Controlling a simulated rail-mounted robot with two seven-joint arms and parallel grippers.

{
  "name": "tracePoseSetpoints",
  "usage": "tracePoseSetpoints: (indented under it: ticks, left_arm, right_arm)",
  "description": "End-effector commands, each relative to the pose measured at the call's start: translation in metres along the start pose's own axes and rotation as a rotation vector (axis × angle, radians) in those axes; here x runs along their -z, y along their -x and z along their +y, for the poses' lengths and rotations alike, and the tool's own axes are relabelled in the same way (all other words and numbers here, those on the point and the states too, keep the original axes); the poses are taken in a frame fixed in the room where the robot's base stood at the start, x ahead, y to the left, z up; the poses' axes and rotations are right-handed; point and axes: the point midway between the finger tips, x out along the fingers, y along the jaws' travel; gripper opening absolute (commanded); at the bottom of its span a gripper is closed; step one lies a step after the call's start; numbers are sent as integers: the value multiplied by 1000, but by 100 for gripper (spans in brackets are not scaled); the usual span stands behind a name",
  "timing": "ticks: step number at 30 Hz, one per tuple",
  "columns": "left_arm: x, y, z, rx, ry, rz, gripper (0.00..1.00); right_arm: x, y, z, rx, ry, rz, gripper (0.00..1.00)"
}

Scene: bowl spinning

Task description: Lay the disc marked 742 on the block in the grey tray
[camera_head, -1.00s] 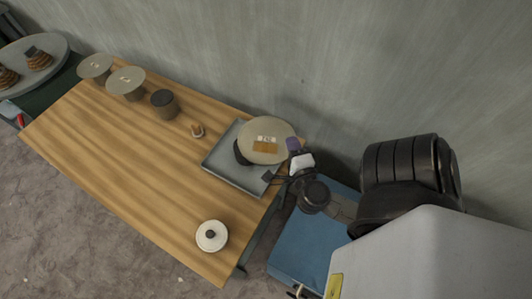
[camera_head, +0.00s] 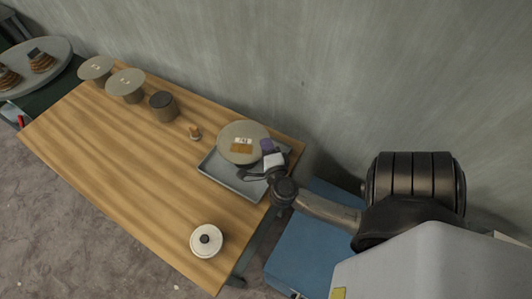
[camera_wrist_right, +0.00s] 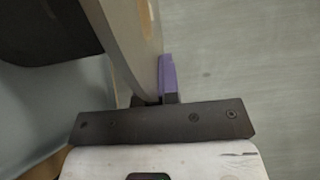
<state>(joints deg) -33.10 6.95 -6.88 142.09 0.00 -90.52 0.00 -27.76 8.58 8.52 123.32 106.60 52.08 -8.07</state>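The round grey-beige disc (camera_head: 229,153) has a white label, which looks like 742, and an orange-brown patch. It is over the back of the grey tray (camera_head: 222,177) on the table. My right gripper (camera_head: 264,152) is shut on the disc's right edge, with a purple finger beside it. In the right wrist view the disc (camera_wrist_right: 128,35) stands edge-on between the fingers (camera_wrist_right: 155,80). A dark block-like shape (camera_wrist_right: 45,30) is left of it there. In the head view the disc hides the block, and I cannot tell whether they touch. My left gripper is not in view.
Two disc-topped cylinders (camera_head: 126,83) and a dark cylinder (camera_head: 163,105) stand at the table's back left. A small brown object (camera_head: 195,133) is left of the tray. A white lidded pot (camera_head: 206,241) is near the front edge. The wooden table's (camera_head: 120,150) middle is clear.

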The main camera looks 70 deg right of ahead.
Motion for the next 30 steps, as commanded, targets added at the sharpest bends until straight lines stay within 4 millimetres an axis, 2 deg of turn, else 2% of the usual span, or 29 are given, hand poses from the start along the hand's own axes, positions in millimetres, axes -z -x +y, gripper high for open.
tracePoseSetpoints:
  ticks: [5, 13, 26, 30]
  left_arm:
    - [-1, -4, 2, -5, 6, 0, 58]
    - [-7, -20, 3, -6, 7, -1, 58]
    - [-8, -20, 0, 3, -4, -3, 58]
    - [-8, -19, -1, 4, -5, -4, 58]
  right_arm:
    - [-1, -2, 7, 0, 1, 0, 0]
    - [-1, -1, 40, 0, 2, 0, 0]
    - [-1, -1, 44, -1, 0, 0, 0]
    - [-1, -1, 44, 0, 0, 0, 15]
